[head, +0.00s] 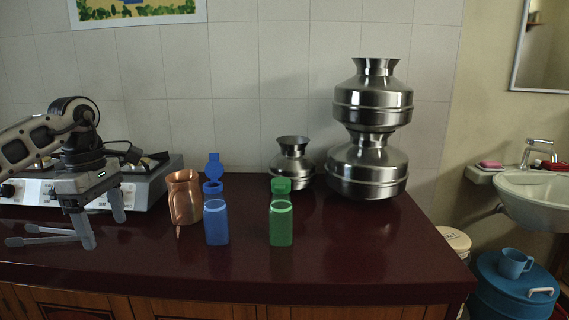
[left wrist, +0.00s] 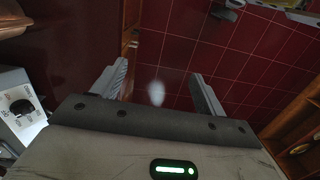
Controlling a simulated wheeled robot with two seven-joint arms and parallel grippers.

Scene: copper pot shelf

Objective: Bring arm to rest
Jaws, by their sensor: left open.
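My left gripper (head: 105,232) hangs fingers down at the left of the counter, in front of the gas stove. It is open with nothing between the fingers. In the left wrist view the two fingers (left wrist: 155,80) stand apart, with red tiled floor showing behind them. The gripper is apart from the copper pot (head: 184,198), which stands to its right on the counter. My right gripper does not show in either view.
The gas stove (head: 148,184) is behind my left gripper. A blue bottle (head: 216,224) and a green bottle (head: 281,224), lids raised, stand right of the copper pot. Steel pots (head: 368,175) stand at the back. The front right of the dark red counter (head: 370,260) is clear.

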